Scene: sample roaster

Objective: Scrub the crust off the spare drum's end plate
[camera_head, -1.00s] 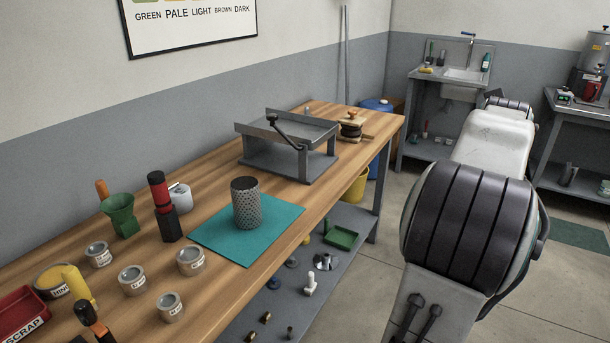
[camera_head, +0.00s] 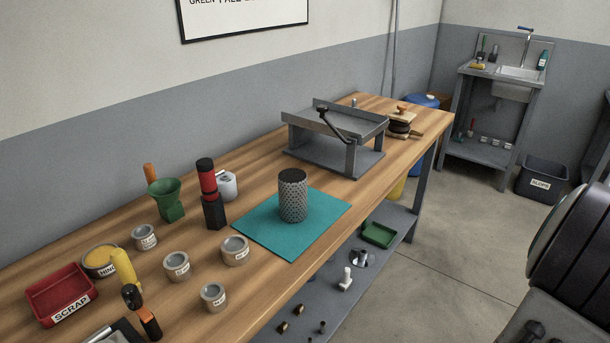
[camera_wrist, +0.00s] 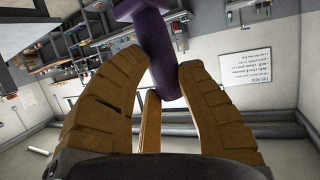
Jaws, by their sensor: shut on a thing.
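A grey perforated drum (camera_head: 293,197) stands upright on a teal mat (camera_head: 262,238) on the wooden workbench. Its dark upper end (camera_head: 293,175) faces up; crust cannot be made out at this size. In the wrist view my gripper (camera_wrist: 160,72) has its tan fingers closed around a purple handle (camera_wrist: 160,48). The handle's wider purple end shows at the top of that view; what kind of tool it is I cannot tell.
Several tins, a green funnel (camera_head: 168,200), a red-and-black tool (camera_head: 208,185) and a red scrap bin (camera_head: 62,295) stand left of the mat. A grey metal stand with a crank (camera_head: 335,140) is behind it. A sink (camera_head: 518,73) and slops bin (camera_head: 541,180) are far right.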

